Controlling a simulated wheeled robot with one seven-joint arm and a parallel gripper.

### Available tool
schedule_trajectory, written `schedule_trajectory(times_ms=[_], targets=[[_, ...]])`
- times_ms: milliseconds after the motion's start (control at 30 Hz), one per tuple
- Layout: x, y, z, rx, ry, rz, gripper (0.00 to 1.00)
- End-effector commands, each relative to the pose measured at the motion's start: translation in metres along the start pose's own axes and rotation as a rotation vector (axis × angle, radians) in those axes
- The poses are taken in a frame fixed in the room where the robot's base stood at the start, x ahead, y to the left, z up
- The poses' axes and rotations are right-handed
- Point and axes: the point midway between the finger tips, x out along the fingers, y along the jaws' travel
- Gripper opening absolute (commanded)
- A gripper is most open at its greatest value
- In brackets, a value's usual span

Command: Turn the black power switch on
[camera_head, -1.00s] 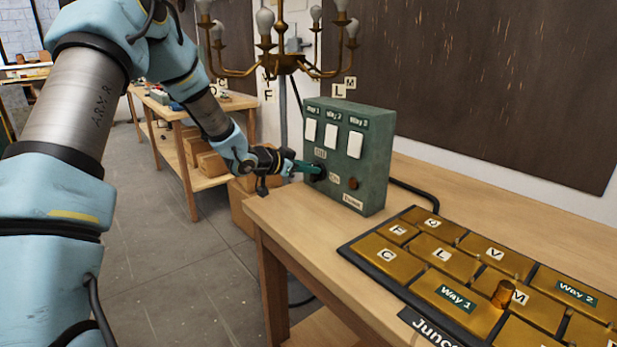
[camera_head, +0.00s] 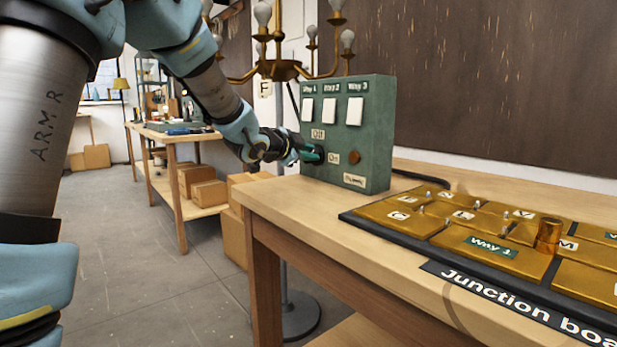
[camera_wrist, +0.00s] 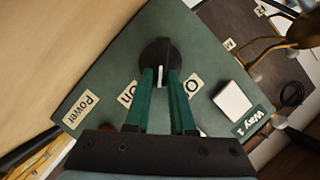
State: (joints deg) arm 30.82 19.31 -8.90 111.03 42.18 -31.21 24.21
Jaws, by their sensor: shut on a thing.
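The green switch box (camera_head: 378,130) stands at the back left of the wooden bench. Its black power switch (camera_wrist: 158,50) is a round knob low on the front face. My gripper (camera_head: 311,154) reaches it from the left and hides most of it in the head view. In the wrist view, the green fingers of my gripper (camera_wrist: 160,76) are shut on the knob. A white mark on the knob shows between the fingertips and points toward the gap between the "On" label (camera_wrist: 128,97) and the "Off" label (camera_wrist: 192,87).
Three white switches sit above, such as the Way 1 switch (camera_head: 307,110). A small reddish-brown lamp (camera_head: 353,157) is right of the knob. The junction board (camera_head: 390,228) with brass plates lies to the right. A brass chandelier (camera_head: 283,69) hangs behind the box.

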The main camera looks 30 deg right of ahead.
Motion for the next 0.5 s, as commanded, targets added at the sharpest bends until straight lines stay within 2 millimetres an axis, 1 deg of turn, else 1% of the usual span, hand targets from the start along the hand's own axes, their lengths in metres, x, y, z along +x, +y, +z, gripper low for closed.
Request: schedule_trajectory(times_ms=[33,500], targets=[[0.0029,0.011,0.0046,0.032,0.005,-0.015,0.0],[0.0036,0.0189,0.0065,0.342,0.004,-0.144,0.0]])
